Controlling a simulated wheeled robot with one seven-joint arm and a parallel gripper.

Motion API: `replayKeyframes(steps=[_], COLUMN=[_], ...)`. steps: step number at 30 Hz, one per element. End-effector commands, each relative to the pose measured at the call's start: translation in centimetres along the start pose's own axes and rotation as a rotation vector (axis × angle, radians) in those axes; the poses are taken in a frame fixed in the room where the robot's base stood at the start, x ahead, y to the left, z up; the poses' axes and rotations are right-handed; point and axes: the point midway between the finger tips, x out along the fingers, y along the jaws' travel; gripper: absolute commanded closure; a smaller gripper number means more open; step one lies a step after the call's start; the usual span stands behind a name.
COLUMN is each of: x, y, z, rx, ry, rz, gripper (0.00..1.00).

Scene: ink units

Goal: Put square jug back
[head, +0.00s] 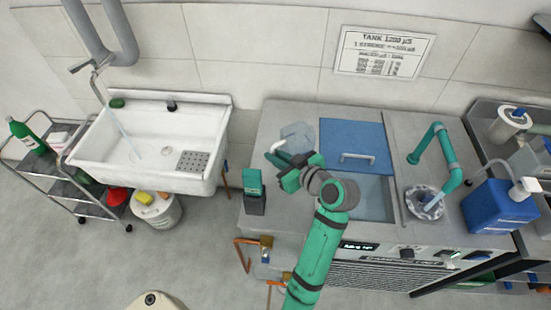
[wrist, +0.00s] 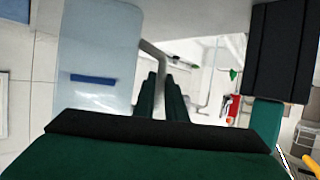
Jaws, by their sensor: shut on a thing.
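The square jug (head: 299,133) is clear and bluish, at the back left of the steel counter, beside the blue lid. My gripper (head: 280,163) is shut on its pale handle (head: 277,146). In the wrist view the jug (wrist: 95,50) fills the upper left, with a dark blue mark on its side. There the handle (wrist: 153,52) runs down between my dark green fingers (wrist: 162,95). I cannot tell whether the jug's base touches the counter. My gripper and wrist hide part of its near side.
The blue lid (head: 355,139) partly covers a tank (head: 375,200) of liquid. A green and dark device (head: 254,190) stands at the counter's left edge. A teal pipe (head: 447,155) rises to the right, near a blue canister (head: 497,208). A white sink (head: 150,140) is at left.

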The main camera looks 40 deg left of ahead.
Motion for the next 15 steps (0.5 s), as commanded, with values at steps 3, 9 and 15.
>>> replayKeyframes(steps=[3, 9, 15], x=[0.45, 0.48, 0.58], y=[-0.01, -0.01, -0.07], z=[1.12, 1.09, 1.26], rx=[0.001, -0.002, -0.001], ry=[0.0, 0.001, 0.0], rz=[0.0, 0.001, -0.001], gripper=[1.0, 1.0, 0.7])
